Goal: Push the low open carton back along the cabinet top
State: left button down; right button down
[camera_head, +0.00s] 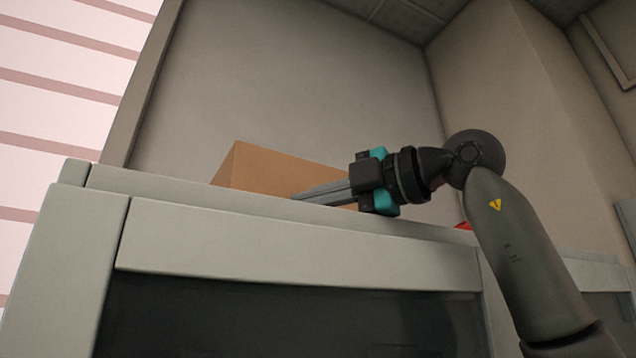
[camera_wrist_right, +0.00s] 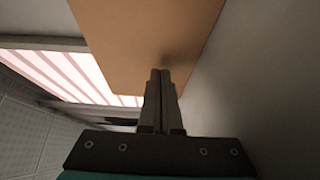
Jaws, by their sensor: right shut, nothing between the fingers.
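The brown carton (camera_head: 272,168) sits on the cabinet top (camera_head: 150,183), near its left end in the head view. Its lower part is hidden behind the cabinet's front edge, and I cannot see inside it. My right gripper (camera_head: 296,197) reaches in from the right, shut and empty, its fingers pointing left in front of the carton's side. In the right wrist view the carton's flat face (camera_wrist_right: 150,40) fills the upper middle, and the shut fingertips (camera_wrist_right: 161,72) are at that face, touching or very close. My left gripper is not in view.
A grey wall (camera_head: 310,80) stands behind the carton, and another wall (camera_head: 510,110) closes off the right. A small red thing (camera_head: 463,226) shows partly behind my right arm. A pink and white striped surface (camera_head: 60,80) lies beyond the left end.

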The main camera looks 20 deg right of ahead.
dwell(0.3)
jog(key=shift+w+d, duration=0.2)
jog(key=shift+w, duration=0.7)
jog(key=shift+w+d, duration=0.15)
jog(key=shift+w, duration=0.75)
jog(key=shift+s, duration=0.1)
